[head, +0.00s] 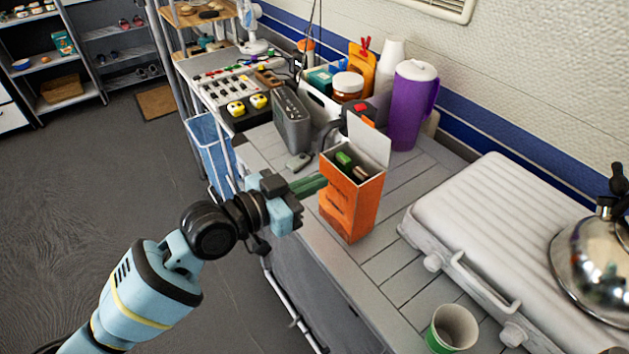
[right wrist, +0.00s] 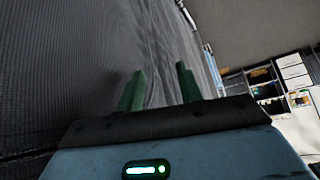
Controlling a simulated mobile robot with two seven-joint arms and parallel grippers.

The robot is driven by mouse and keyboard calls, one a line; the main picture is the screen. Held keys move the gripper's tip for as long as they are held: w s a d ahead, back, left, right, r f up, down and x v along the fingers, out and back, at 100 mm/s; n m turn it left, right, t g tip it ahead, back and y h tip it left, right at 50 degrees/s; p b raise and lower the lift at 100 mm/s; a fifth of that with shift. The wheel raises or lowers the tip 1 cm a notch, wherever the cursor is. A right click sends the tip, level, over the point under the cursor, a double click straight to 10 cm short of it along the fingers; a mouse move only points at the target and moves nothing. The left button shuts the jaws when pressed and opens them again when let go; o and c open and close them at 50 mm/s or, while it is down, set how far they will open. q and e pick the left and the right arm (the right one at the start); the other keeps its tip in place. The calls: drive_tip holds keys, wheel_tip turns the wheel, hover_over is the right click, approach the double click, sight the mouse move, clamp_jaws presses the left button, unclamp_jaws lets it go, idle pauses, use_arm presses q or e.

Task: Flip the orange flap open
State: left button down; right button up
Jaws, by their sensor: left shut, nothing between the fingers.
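An orange box (head: 350,205) stands upright on the grey slatted counter in the head view. Its flap (head: 368,138) stands up at the back, showing its pale inner side, and the top is open. Dark and green items (head: 346,160) show inside. My left gripper (head: 322,183) is shut and empty, with its green fingertips at the left side of the box; I cannot tell whether they touch it. My right gripper (right wrist: 160,88) shows only in the right wrist view, its two green fingers apart with nothing between them.
A purple jug (head: 411,105) stands behind the box. A grey radio-like device (head: 291,120) stands at the back left.

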use_arm(q)
drive_tip(key=shift+f, duration=0.15)
use_arm(e)
drive_tip(key=shift+s+f, duration=0.2)
drive_tip(key=shift+s, duration=0.1)
use_arm(q)
drive_tip(key=shift+w+d, duration=0.15)
drive_tip(key=shift+d, duration=0.05)
drive_tip(key=shift+w+d, duration=0.25)
drive_tip(key=shift+d, duration=0.1)
drive_tip(key=shift+w+d, duration=0.3)
drive_tip(key=shift+d, duration=0.15)
use_arm(e)
drive_tip(key=shift+w, duration=0.2)
drive_tip(key=shift+w+r, duration=0.1)
drive_tip(key=shift+r, duration=0.05)
